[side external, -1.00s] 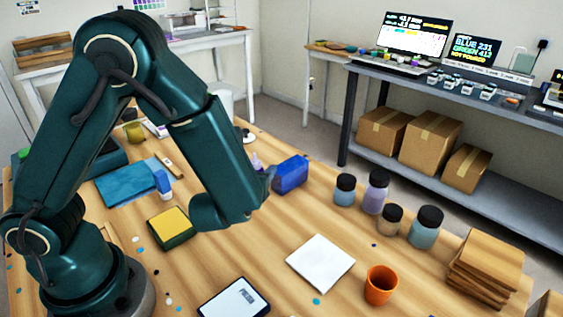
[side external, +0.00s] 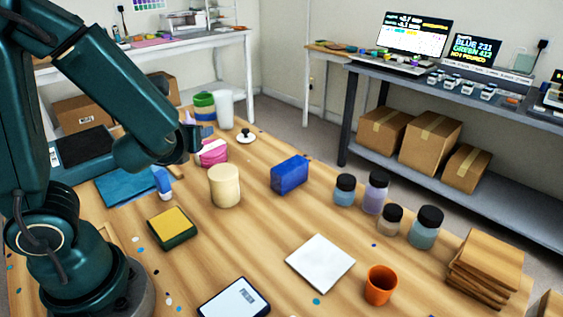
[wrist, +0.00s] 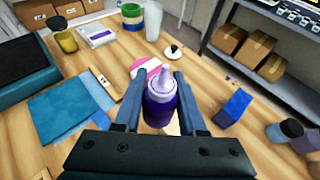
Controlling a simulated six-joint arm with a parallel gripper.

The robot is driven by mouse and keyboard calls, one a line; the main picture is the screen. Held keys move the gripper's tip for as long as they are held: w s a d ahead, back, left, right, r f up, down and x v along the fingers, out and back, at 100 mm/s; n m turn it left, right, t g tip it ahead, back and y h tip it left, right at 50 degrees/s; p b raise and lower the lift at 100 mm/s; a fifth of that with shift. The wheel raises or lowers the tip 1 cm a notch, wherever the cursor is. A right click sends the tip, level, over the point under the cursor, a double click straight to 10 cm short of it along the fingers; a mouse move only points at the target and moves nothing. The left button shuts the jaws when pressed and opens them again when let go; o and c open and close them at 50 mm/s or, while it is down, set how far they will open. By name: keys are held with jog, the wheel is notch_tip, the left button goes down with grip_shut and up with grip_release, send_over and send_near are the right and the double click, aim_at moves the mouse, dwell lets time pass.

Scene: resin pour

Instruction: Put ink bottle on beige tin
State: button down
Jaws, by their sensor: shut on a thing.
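The ink bottle (wrist: 161,105) is purple with a pale lilac nozzle. In the wrist view it is upright between the fingers of my gripper (wrist: 157,86), which is shut on it. In the side view my gripper (side external: 190,137) is up and to the left of the beige tin, and it hides most or all of the bottle. The beige tin (side external: 224,187) is a plain cream cylinder standing upright on the table with nothing visible on top. In the wrist view only a small pale patch, probably the tin, shows behind the bottle.
A pink and white item (side external: 213,153) stands behind the tin. A blue box (side external: 290,175) is to its right, with several dark-capped jars (side external: 375,192) beyond. A yellow-topped sponge (side external: 172,227) and a blue cloth (side external: 127,184) lie left. Bare table surrounds the tin's front.

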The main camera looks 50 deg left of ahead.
jog(key=s+a+r+n+g+y, duration=0.2)
jog(key=s+a+r+n+g, duration=0.1)
jog(key=s+a+r, duration=0.25)
send_over(222, 165)
notch_tip(222, 165, down, 8)
jog(key=shift+a+r, duration=0.1)
jog(key=shift+f, duration=2.05)
jog(key=shift+f, duration=0.1)
jog(key=shift+c, duration=2.4)
grip_release()
